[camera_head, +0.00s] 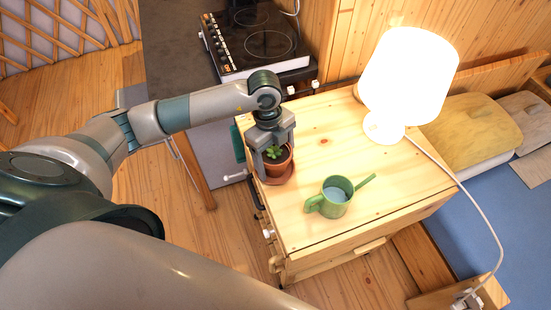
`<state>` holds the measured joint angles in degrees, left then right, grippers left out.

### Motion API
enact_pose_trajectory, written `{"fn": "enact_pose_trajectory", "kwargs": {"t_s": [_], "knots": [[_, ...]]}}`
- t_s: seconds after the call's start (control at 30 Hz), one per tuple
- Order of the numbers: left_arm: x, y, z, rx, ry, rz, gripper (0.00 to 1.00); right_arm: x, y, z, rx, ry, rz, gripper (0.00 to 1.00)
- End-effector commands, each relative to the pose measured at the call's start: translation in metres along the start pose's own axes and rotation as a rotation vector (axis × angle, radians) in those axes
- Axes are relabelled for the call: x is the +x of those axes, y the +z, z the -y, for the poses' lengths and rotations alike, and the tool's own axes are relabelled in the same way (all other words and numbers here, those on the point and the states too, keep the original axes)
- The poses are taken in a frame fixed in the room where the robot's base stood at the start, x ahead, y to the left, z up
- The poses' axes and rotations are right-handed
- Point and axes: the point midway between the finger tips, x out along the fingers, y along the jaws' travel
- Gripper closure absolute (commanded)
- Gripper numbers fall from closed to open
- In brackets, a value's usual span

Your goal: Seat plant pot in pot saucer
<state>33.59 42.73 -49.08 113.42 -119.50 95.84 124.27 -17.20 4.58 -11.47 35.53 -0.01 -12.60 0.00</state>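The plant pot (277,165) is terracotta with a small green plant (274,152) in it. It stands upright near the left edge of the wooden cabinet top, over the reddish pot saucer (279,181), whose rim shows below it. I cannot tell whether the pot rests fully in the saucer. My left gripper (274,160) points down at the pot, with its fingers around it. The fingertips are partly hidden, and whether they press on the pot is unclear. My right gripper is not in view.
A green watering can (335,197) stands right of the pot. A two-plate cooker (257,42) is behind.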

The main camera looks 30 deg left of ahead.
Motion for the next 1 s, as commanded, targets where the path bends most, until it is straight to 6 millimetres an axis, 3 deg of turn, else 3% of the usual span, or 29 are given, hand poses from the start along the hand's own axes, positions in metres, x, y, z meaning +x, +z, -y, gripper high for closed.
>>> {"fn": "enact_pose_trajectory", "kwargs": {"t_s": [0.03,0.07,0.57,0.77,1.0], "knots": [[0.000,0.000,0.000,0.000,0.000,0.000,0.16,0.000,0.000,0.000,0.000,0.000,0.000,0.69],[0.000,0.000,0.000,0.000,0.000,0.000,0.09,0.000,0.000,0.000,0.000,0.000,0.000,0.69],[-0.006,0.000,0.001,-0.001,-0.001,0.001,0.09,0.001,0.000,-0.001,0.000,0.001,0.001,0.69],[-0.029,0.001,0.001,0.001,-0.004,0.001,0.09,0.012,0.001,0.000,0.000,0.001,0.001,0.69],[-0.072,0.000,0.002,0.002,-0.005,0.001,0.09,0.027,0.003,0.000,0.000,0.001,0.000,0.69]]}}
